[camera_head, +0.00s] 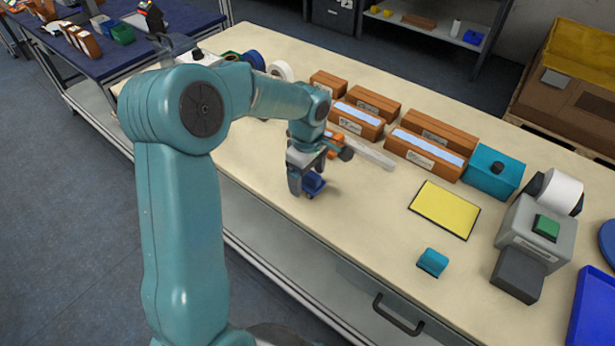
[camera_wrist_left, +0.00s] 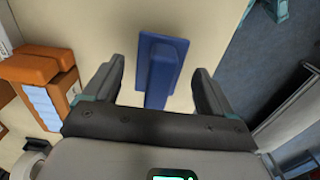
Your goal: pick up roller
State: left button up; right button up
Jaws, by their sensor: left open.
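A small blue object (camera_head: 313,184), which may be the roller, sits on the cream tabletop (camera_head: 385,262) below my left gripper (camera_head: 305,176). In the left wrist view the blue object (camera_wrist_left: 163,72) shows a flat plate with a narrower raised block. My left gripper (camera_wrist_left: 158,68) is open, with one finger on either side of the blue object. I cannot tell whether the fingers touch it. In the head view the gripper hides part of it. My right gripper is not in view.
Orange-brown boxes (camera_head: 430,148) stand along the back of the table. A yellow pad (camera_head: 445,209), a small teal block (camera_head: 432,262), a teal box (camera_head: 493,173), a grey printer (camera_head: 535,235) and a blue tray (camera_head: 590,305) are on the right.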

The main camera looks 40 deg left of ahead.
pick_arm(q)
jog(key=shift+w, duration=0.1)
jog(key=c, duration=1.2)
jog(key=shift+c, duration=0.2)
notch_tip(320, 180, up, 20)
jog(key=p, duration=0.1)
